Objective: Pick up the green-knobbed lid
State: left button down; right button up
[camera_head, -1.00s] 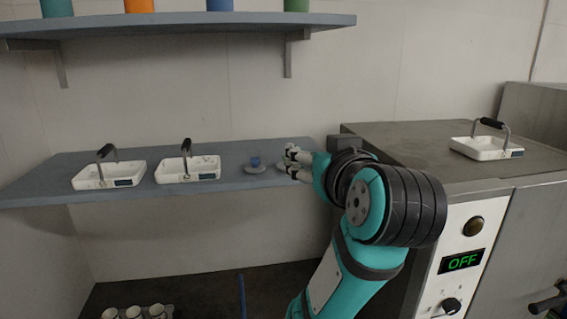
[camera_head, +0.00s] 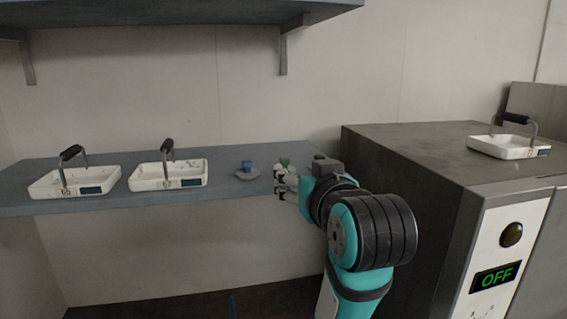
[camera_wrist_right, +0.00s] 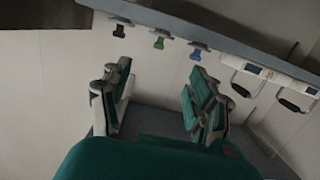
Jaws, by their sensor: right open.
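The green-knobbed lid (camera_head: 285,163) is on the blue-grey lower shelf, partly hidden behind my right gripper in the head view. Its green knob also shows near the top of the right wrist view (camera_wrist_right: 159,43), between a dark-knobbed lid (camera_wrist_right: 119,30) and a blue-knobbed lid (camera_wrist_right: 196,55). My right gripper (camera_head: 280,183) is at the shelf's front edge, before the green-knobbed lid. In the right wrist view the gripper (camera_wrist_right: 157,92) has its fingers wide apart with nothing between them. The green knob appears beyond the gap, apart from the fingers. My left gripper is out of view.
Two white trays with black handles, a left one (camera_head: 76,187) and a right one (camera_head: 168,183), stand on the lower shelf (camera_head: 222,195). An upper shelf (camera_head: 180,14) overhangs it. A grey machine (camera_head: 420,150) with an OFF display stands right, bearing another tray (camera_head: 507,153).

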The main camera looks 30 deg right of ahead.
aim_at(285, 163)
jog(key=p+x, duration=0.7)
jog(key=x, duration=0.3)
jog(key=shift+w, duration=0.1)
jog(key=shift+w+d, duration=0.1)
jog(key=shift+w, duration=0.15)
jog(key=p+x, duration=0.3)
jog(key=x, duration=0.1)
jog(key=shift+w+d, duration=0.1)
jog(key=shift+w+f, duration=0.2)
jog(key=shift+s+r, duration=0.1)
jog(key=shift+s, duration=0.05)
jog(key=c, duration=1)
